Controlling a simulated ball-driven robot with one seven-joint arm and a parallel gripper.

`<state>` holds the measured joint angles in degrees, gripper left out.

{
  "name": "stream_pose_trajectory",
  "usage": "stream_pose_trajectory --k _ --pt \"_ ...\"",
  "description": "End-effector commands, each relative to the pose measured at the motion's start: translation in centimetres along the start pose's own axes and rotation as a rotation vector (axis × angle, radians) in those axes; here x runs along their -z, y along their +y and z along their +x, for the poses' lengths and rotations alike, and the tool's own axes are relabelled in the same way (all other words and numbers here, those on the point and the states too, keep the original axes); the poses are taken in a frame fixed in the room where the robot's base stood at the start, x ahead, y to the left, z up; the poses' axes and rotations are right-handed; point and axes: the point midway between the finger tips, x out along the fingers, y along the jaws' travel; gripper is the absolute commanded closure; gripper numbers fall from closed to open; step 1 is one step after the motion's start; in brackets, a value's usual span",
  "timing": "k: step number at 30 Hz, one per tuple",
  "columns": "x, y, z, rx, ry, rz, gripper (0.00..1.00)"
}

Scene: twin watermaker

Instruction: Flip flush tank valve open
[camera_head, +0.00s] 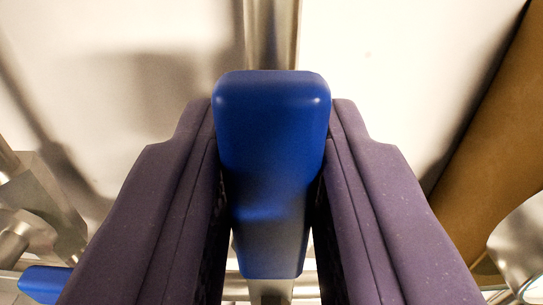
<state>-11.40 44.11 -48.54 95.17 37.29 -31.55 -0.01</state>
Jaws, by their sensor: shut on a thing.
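A blue valve handle (273,130) fills the middle of the view, with its rounded end toward the top. My gripper (272,125) has its two dark purple fingers on either side of the handle, shut on it. The handle's end sticks out a little past the fingertips. A metal stem shows below the handle's lower end. The valve body is mostly hidden behind the handle and fingers, and I cannot tell the valve's position.
A vertical metal pipe (271,30) runs behind the handle against a pale wall (400,60). A second blue handle (43,283) and metal fittings (45,205) are at lower left. A brown diagonal member (490,140) and a shiny metal part (520,245) are at right.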

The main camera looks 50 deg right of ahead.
Motion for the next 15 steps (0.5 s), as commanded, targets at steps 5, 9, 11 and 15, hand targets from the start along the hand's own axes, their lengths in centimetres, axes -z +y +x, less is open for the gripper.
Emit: stream_pose_trajectory --k 5,9,11,15 --pt "0.07 -0.12 0.0 0.002 0.002 -0.011 1.0" --pt "0.06 -0.12 0.0 0.002 0.002 -0.011 1.0" --pt "0.06 -0.13 0.0 0.002 0.002 -0.011 1.0" --pt "0.05 -0.12 0.0 0.002 0.002 -0.01 0.51"
